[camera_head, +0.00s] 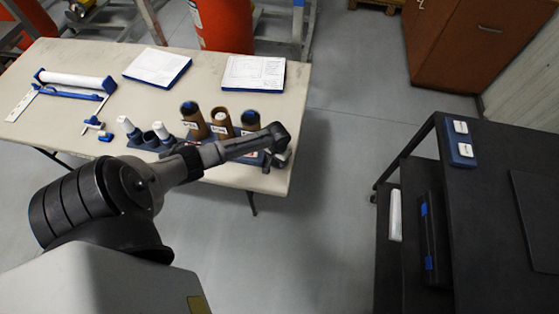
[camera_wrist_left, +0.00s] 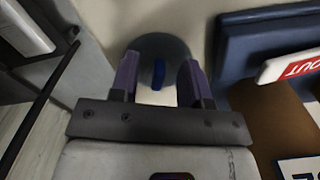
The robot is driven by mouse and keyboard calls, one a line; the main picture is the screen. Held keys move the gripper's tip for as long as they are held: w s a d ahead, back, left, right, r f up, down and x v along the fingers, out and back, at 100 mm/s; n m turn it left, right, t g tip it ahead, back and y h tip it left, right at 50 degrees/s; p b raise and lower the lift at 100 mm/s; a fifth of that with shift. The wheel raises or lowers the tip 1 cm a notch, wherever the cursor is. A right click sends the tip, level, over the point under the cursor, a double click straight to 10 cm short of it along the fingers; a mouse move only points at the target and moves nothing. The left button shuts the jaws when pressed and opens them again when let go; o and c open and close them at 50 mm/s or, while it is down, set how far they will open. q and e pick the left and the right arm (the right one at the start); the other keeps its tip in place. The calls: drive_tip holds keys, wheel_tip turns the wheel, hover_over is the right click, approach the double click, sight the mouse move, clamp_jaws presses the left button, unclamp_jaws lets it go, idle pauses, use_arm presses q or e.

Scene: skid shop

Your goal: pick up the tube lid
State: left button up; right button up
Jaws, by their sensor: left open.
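In the left wrist view a round grey lid (camera_wrist_left: 158,45) with a raised blue grip lies in line with my left gripper (camera_wrist_left: 159,62). The gripper is open, with one finger on each side of the blue grip. I cannot tell whether the fingers touch the lid. In the head view my left gripper (camera_head: 277,157) is at the right front part of the table, just beside the brown tubes. The lid cannot be made out there. A brown tube (camera_head: 194,124) with a dark blue-marked top stands behind my arm. My right gripper is not in view.
More brown tubes (camera_head: 221,120) and white-capped bottles (camera_head: 129,128) stand close by on the pale table (camera_head: 60,110). A blue holder (camera_wrist_left: 235,45) with a white label is right of the fingers. A black cart (camera_head: 500,215) stands at right, across clear floor.

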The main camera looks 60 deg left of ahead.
use_arm(q)
drive_tip(key=shift+f, duration=0.2)
clamp_jaws()
idle(0.3)
drive_tip(key=shift+r, duration=0.15)
